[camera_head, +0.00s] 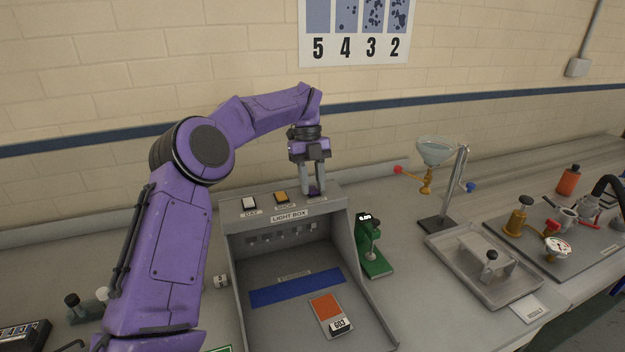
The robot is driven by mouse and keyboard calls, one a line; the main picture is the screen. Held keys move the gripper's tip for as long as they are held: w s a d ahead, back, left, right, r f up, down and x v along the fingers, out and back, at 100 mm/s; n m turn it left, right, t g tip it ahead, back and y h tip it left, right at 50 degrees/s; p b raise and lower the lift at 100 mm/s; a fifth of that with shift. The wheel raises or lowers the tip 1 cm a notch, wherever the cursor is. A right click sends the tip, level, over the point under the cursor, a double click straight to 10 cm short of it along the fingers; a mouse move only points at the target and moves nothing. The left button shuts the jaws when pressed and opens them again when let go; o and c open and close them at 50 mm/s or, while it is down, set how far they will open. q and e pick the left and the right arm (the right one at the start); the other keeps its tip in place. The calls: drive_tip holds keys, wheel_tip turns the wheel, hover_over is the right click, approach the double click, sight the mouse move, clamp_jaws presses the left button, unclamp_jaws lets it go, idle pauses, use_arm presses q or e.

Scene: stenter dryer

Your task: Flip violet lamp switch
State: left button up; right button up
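The violet lamp switch (314,191) is the rightmost of a row of switches on the top ledge of the grey light box (232,215). My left gripper (313,189) points down right over this switch, its fingertips at or just above it. The fingers show a narrow gap with nothing held between them. The fingers partly hide the switch and its label, so I cannot tell whether they touch it or how it is set. My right gripper is not in view.
A white switch (249,203) and an amber switch (281,198) sit left of the violet one. A green gauge stand (374,262) is close on the box's right. A funnel stand (440,218) and a metal tray (510,291) stand further right. The wall is behind.

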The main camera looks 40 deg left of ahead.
use_arm(q)
drive_tip(key=shift+o, duration=0.9)
drive_tip(key=shift+w+a+r, duration=0.1)
drive_tip(key=shift+a+r, duration=0.1)
drive_tip(key=shift+r, duration=0.25)
drive_tip(key=p+v, duration=0.5)
drive_tip(key=v, duration=0.4)
drive_tip(key=shift+r+p, duration=0.35)
drive_tip(key=shift+p, duration=0.05)
drive_tip(key=shift+a, duration=0.1)
